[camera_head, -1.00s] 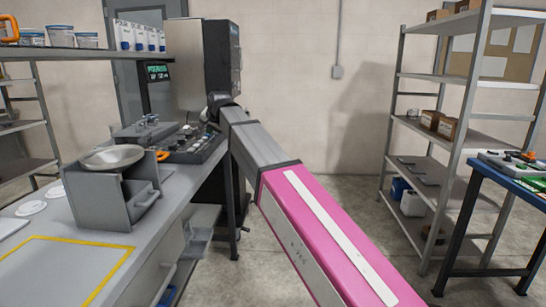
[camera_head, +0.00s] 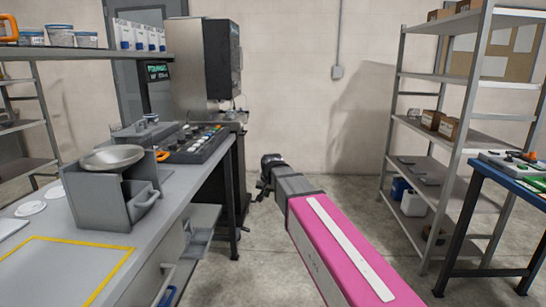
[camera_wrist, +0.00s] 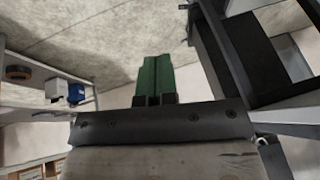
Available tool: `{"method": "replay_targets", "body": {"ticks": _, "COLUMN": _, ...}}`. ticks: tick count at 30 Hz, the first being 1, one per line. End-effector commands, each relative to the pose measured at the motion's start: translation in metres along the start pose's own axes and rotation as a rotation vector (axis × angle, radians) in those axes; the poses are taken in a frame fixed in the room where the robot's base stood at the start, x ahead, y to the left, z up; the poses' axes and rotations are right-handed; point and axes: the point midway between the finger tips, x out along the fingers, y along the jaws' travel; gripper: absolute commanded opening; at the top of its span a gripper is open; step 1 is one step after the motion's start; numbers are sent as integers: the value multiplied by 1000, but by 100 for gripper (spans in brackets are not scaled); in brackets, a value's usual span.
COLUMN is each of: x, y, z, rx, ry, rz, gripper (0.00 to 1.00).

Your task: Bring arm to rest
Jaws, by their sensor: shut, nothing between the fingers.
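My arm (camera_head: 335,245) is pink and grey and reaches forward from the lower right in the head view. Its dark end, my gripper (camera_head: 263,190), hangs over the floor just right of the workbench and below the height of its top. In the wrist view, my gripper (camera_wrist: 153,78) shows two green fingers pressed side by side, with nothing between them.
A shelf rack (camera_head: 455,80) and blue table (camera_head: 515,180) stand on the right. The floor (camera_head: 330,190) between is clear.

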Motion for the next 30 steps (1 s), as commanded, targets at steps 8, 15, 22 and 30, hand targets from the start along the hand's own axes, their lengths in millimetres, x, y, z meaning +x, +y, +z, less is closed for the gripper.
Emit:
{"method": "replay_targets", "body": {"ticks": 8, "x": 49, "y": 126, "z": 88, "rx": -54, "ry": -150, "rz": 101, "gripper": 0}}
{"method": "replay_targets", "body": {"ticks": 15, "x": 71, "y": 213, "z": 169, "rx": -98, "ry": -288, "rz": 152, "gripper": 0}}
{"method": "replay_targets", "body": {"ticks": 22, "x": 77, "y": 261, "z": 224, "rx": -126, "ry": -383, "rz": 166, "gripper": 0}}
{"method": "replay_targets", "body": {"ticks": 30, "x": 78, "y": 272, "z": 237, "rx": -135, "ry": -408, "rz": 167, "gripper": 0}}
